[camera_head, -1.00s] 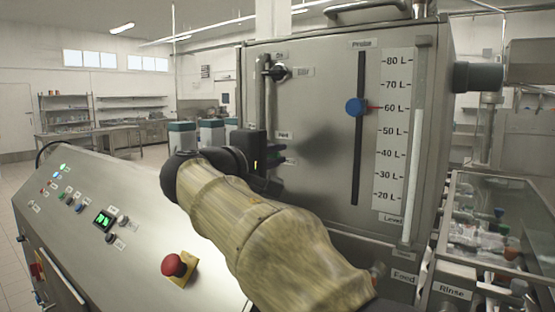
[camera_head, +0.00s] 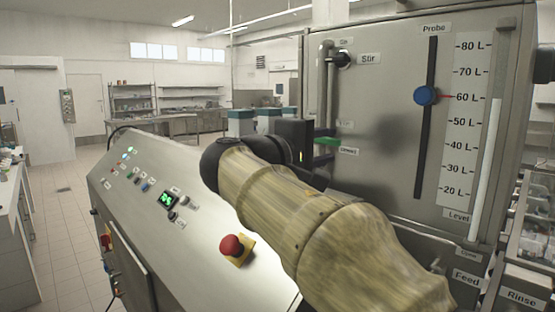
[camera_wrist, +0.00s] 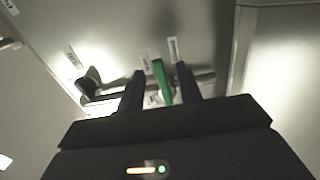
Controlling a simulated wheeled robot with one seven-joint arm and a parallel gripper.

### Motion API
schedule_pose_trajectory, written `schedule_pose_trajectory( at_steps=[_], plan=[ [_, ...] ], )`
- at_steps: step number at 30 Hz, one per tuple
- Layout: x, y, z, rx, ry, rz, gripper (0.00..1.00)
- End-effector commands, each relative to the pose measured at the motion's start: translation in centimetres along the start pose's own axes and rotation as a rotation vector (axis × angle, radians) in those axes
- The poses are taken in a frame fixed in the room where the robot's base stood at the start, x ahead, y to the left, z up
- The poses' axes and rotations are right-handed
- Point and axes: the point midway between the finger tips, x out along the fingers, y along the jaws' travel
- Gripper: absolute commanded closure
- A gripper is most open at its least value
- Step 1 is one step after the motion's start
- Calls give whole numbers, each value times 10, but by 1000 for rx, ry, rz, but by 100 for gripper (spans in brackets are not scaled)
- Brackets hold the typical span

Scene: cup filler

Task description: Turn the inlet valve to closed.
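My gripper (camera_wrist: 159,70) is open, with one dark finger on each side of the green handle and gaps visible between. I cannot tell whether either finger touches it. In the head view my gripper (camera_head: 318,153) is at the tank's lower left, partly hiding the pipe.
A dark knob (camera_wrist: 90,82) is left of the green handle in the wrist view. The Stir knob (camera_head: 344,59) and a vertical pipe (camera_head: 326,95) are above. A blue probe slider (camera_head: 426,96) is to the right. A control panel with a red stop button (camera_head: 231,246) slopes below my arm.

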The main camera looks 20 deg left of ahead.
Motion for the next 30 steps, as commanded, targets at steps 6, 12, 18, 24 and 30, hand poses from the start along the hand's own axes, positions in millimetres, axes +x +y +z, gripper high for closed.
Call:
schedule_pose_trajectory(
  at_steps=[6, 12, 18, 24, 30],
  plan=[
    [-46, -1, 0, 0, 3, -2, 65],
    [-86, -1, 0, -1, 3, -2, 65],
    [-123, -1, -1, -1, 5, -4, 65],
    [-140, -2, -2, -2, 9, -3, 65],
    [-138, -2, 0, -2, 3, -3, 65]
  ],
)
